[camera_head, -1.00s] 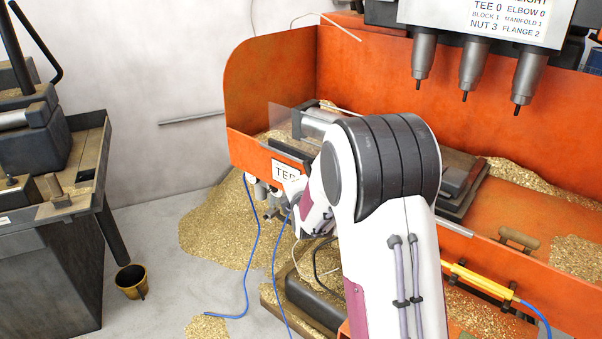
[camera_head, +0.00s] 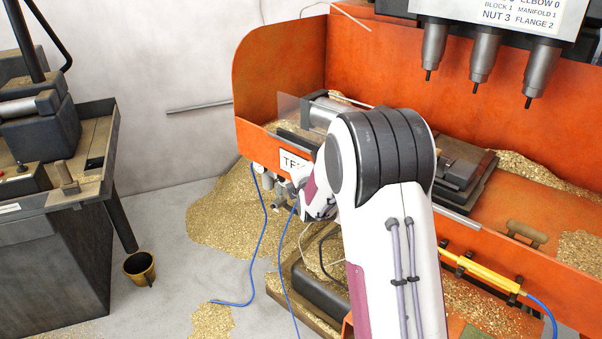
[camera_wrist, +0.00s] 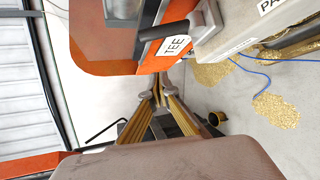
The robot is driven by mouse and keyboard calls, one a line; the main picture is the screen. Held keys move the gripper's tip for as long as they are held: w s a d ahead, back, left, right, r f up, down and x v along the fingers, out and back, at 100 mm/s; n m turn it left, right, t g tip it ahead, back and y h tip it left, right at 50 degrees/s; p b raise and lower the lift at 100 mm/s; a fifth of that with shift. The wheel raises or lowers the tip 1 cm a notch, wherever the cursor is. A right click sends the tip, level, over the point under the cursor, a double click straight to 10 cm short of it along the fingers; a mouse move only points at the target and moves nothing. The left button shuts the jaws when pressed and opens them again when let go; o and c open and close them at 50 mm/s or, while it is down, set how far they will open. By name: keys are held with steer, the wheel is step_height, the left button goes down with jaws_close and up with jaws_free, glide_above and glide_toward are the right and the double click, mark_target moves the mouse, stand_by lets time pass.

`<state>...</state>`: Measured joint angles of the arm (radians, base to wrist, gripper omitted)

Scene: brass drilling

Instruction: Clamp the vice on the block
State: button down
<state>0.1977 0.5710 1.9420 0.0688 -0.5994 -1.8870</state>
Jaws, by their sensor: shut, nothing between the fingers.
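The vice (camera_head: 462,172) appears to be the dark grey metal assembly in the orange drilling tray, partly hidden behind my arm in the head view. A silver cylinder (camera_head: 323,112) lies to its left, behind a clear guard. I cannot make out a block between the jaws. Fittings (camera_head: 272,184) hang on the tray's front below a TEE label (camera_head: 295,161); the label also shows in the wrist view (camera_wrist: 174,45). My gripper (camera_wrist: 158,88) is shut and empty, outside the tray front near that label. In the head view my wrist hides its fingertips.
Orange tray walls (camera_head: 280,75) surround the work area, and drill spindles (camera_head: 484,55) hang above. Blue hoses (camera_head: 266,215) run to the floor. Brass chips (camera_head: 225,218) are heaped below.

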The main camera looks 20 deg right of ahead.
steer(key=shift+w+d+f, duration=0.25)
steer(key=shift+w+d, duration=0.9)
steer(key=shift+d, duration=0.1)
steer(key=shift+w+d+f, duration=0.25)
steer(key=shift+w+d, duration=0.9)
steer(key=shift+d, duration=0.05)
